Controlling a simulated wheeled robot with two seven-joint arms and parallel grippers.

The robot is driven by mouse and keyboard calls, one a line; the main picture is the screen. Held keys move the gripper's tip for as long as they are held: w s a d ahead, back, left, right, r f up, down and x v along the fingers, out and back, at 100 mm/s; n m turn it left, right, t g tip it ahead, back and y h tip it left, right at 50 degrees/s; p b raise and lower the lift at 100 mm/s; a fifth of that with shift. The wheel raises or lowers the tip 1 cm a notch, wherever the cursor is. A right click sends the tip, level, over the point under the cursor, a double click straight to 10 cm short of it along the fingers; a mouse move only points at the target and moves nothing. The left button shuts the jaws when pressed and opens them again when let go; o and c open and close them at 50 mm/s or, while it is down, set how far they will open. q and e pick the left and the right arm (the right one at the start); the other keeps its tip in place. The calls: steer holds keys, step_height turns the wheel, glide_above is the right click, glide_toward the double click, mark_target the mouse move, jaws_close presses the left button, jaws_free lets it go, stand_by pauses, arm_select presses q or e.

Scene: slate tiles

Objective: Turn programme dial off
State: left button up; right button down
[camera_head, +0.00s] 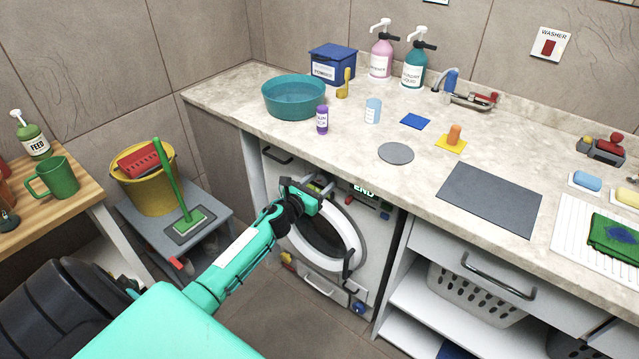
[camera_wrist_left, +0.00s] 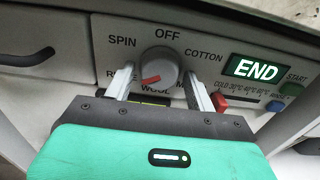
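The programme dial (camera_wrist_left: 158,68) is a round grey knob on the washing machine's panel, with OFF printed above it. Its red mark sits on the lower part, toward WOOL, not at OFF. SPIN, COTTON and partly covered labels surround it. My left gripper (camera_wrist_left: 161,78) is open, with one finger on each side of the dial; I cannot tell whether either finger touches it. In the head view my left gripper (camera_head: 308,192) is at the front of the washing machine (camera_head: 372,245) and hides most of the dial. My right gripper is not in view.
A lit END display (camera_wrist_left: 255,69) and a red slider knob (camera_wrist_left: 219,102) are right of the dial. The worktop (camera_head: 340,150) overhangs the machine. A drawer (camera_wrist_left: 40,45) is at the panel's left. A grey stool (camera_head: 180,222) with a yellow bucket (camera_head: 150,190) stands left of my arm.

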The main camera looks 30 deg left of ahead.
arm_select(q)
steer(key=c, duration=0.6)
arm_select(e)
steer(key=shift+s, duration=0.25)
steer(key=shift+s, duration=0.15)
